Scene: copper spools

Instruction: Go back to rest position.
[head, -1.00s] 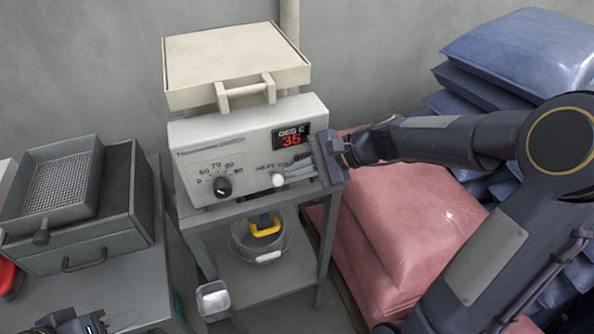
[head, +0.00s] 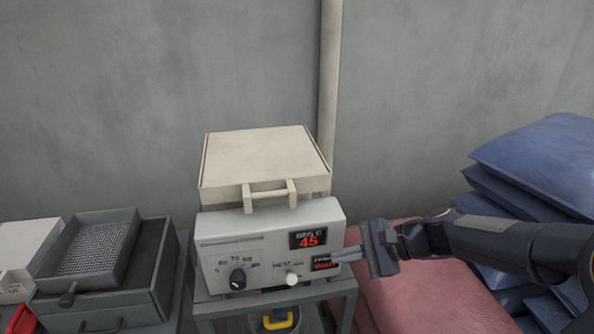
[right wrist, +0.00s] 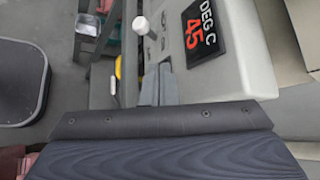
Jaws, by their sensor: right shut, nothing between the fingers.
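My right gripper (head: 350,254) is shut and empty. It points left, close to the right part of the front panel of a cream heating unit (head: 216,262); I cannot tell whether it touches. In the right wrist view the closed fingers (right wrist: 158,84) show beside the panel, near a white knob (right wrist: 141,25). The red display (head: 309,239) reads 45, and it also shows in the right wrist view (right wrist: 198,30). My left gripper is out of view.
The unit's lid (head: 262,160) is down. The unit stands on a grey stand (head: 346,290). A grey drawer box with a mesh tray (head: 98,250) is at left. Pink sacks (head: 425,290) and blue sacks (head: 545,165) are at right. A grey wall is behind.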

